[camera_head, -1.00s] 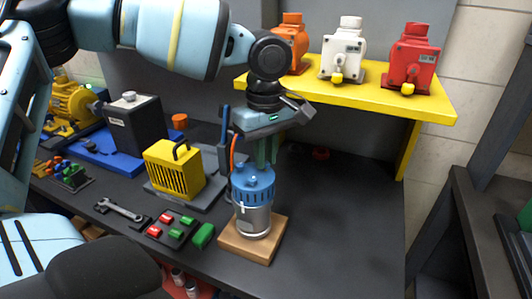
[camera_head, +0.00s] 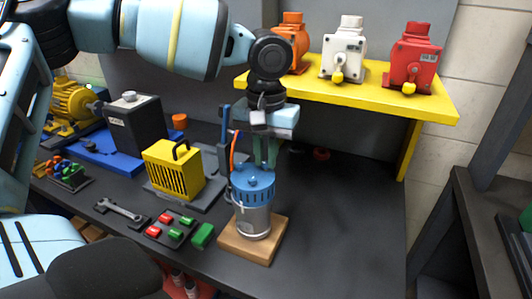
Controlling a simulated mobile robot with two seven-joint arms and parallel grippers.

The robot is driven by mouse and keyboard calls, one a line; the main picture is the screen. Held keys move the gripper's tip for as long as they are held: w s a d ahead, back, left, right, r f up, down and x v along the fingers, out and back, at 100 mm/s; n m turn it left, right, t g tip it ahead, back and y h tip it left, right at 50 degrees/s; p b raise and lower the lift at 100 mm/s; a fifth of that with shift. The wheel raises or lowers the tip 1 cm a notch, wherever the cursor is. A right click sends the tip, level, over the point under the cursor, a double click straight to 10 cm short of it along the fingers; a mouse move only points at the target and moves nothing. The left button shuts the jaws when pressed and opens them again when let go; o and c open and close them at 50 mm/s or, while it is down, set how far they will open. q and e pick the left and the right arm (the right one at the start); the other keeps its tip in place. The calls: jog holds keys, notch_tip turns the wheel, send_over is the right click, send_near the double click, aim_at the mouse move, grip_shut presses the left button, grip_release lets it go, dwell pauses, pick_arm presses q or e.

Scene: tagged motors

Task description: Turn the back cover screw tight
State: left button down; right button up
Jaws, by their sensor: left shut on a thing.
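A motor with a silver body (camera_head: 254,218) and a blue ribbed cover (camera_head: 253,188) stands upright on a square wooden block (camera_head: 233,245). A small blue screw head (camera_head: 252,181) shows on top of the cover, toward the front. My left gripper (camera_head: 265,163) points straight down over the back of the cover. Its greenish fingers are shut on the back cover screw, which the fingers and cover hide. My right gripper is not in view.
A yellow shelf (camera_head: 440,103) holds orange, white and red motors behind my arm. Left of the motor are a yellow ribbed box (camera_head: 172,172), a wrench (camera_head: 122,210) and a tray of red and green parts (camera_head: 170,235). The dark bench (camera_head: 350,220) is clear to the right.

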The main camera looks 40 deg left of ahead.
pick_arm(q)
jog(key=m, duration=0.4)
jog(key=shift+w+r+m, duration=0.1)
jog(key=shift+r+m, duration=0.15)
jog(key=shift+m, duration=0.05)
jog(key=m, duration=0.3)
jog(key=shift+m, duration=0.3)
jog(key=m, duration=0.3)
jog(key=shift+r+m, duration=0.1)
jog(key=shift+m, duration=0.2)
jog(key=m, duration=0.2)
jog(key=shift+m, duration=0.4)
jog(key=m, duration=0.3)
jog(key=shift+m, duration=1.3)
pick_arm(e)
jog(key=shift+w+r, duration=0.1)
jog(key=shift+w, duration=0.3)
pick_arm(q)
jog(key=shift+m, duration=0.3)
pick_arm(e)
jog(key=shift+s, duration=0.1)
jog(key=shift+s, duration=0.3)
